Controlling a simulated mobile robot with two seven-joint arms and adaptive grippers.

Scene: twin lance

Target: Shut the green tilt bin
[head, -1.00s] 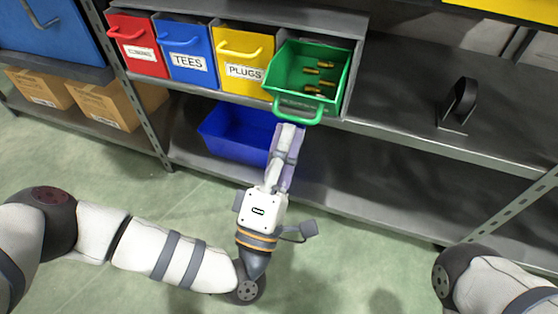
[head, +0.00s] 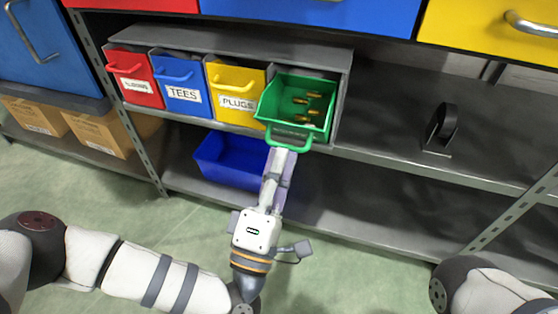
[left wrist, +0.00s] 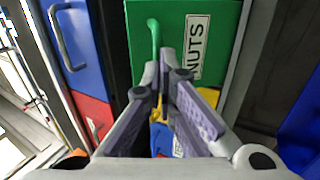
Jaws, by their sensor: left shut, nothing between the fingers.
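The green tilt bin (head: 262,106) is tipped open at the right end of a row of bins. Several brass fittings (head: 312,97) lie inside it. Its green handle (head: 289,139) is at the lower front, and my left gripper (head: 283,152) is right at it, its fingers shut with nothing between them. In the left wrist view the green front with a "NUTS" label (left wrist: 195,47) and the green handle (left wrist: 153,38) show just beyond the left fingertips (left wrist: 166,62). I cannot tell whether the fingers touch the bin. My right gripper is out of view.
Red (head: 136,78), blue (head: 181,80) and yellow (head: 236,93) bins stand shut to the left. A dark blue open bin (head: 228,160) sits on the shelf below. A black bracket-like object (head: 440,128) stands on the shelf to the right, with clear shelf around it.

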